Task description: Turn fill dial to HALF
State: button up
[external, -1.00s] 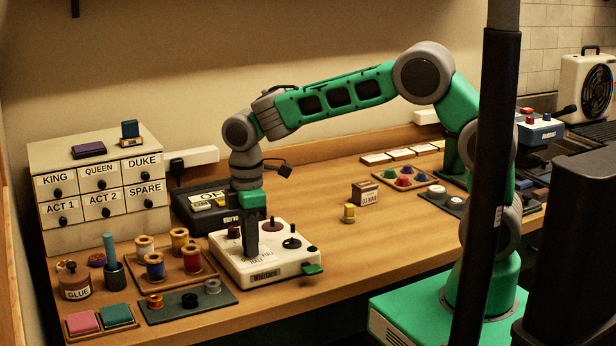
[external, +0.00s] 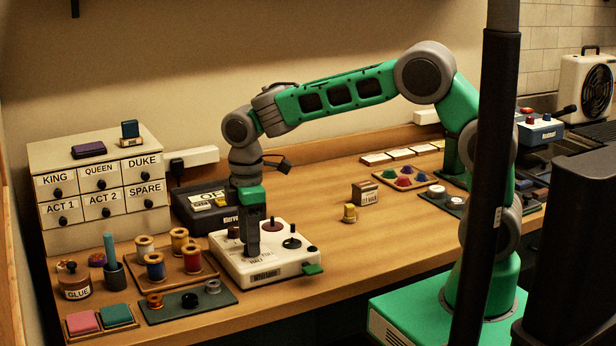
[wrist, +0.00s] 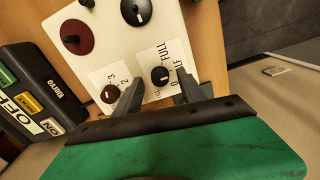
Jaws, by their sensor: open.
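The fill dial (wrist: 160,76) is a small black knob on a white label in the wrist view. FULL is readable beside it; the other lettering is partly hidden by a finger. I cannot tell for sure where its mark points. It sits on a white control box (external: 283,267) on the table. My gripper (wrist: 159,77) is open, one finger on each side of the dial. I cannot tell whether the fingers touch it. In the external view, my gripper (external: 252,254) points down over the front of the box and hides the dial.
A numbered knob (wrist: 109,94) is close beside the left finger. A dark red knob (wrist: 77,38) and a black knob (wrist: 134,11) are farther back on the box. A black device (wrist: 36,88) stands at the left.

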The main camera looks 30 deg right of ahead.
notch_tip(320, 180, up, 7)
jog(key=shift+r+b, duration=0.1)
jog(key=shift+b, duration=0.35)
